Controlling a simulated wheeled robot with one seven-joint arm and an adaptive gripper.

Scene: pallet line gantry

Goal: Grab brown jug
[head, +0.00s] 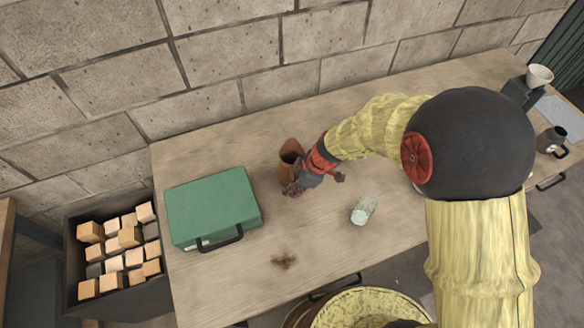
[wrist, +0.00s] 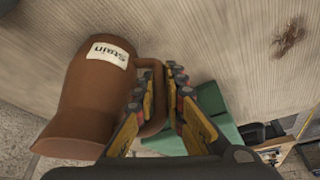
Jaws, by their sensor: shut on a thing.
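The brown jug (head: 291,158) stands on the wooden table near the wall. In the wrist view the brown jug (wrist: 90,95) fills the left side, with a white label reading "Stain" and its handle towards the fingers. My gripper (wrist: 160,82) is shut on the jug's handle, with one finger on each side of it. In the head view my gripper (head: 297,184) is beside the jug and hides part of it. I cannot tell whether the jug touches the table.
A green case (head: 212,203) lies left of the jug. A pale glass-like cylinder (head: 364,208) is to the right. A dark crate of wooden blocks (head: 75,262) stands at the table's left end. A stain (head: 284,261) marks the clear front area. The block wall (head: 235,60) runs behind.

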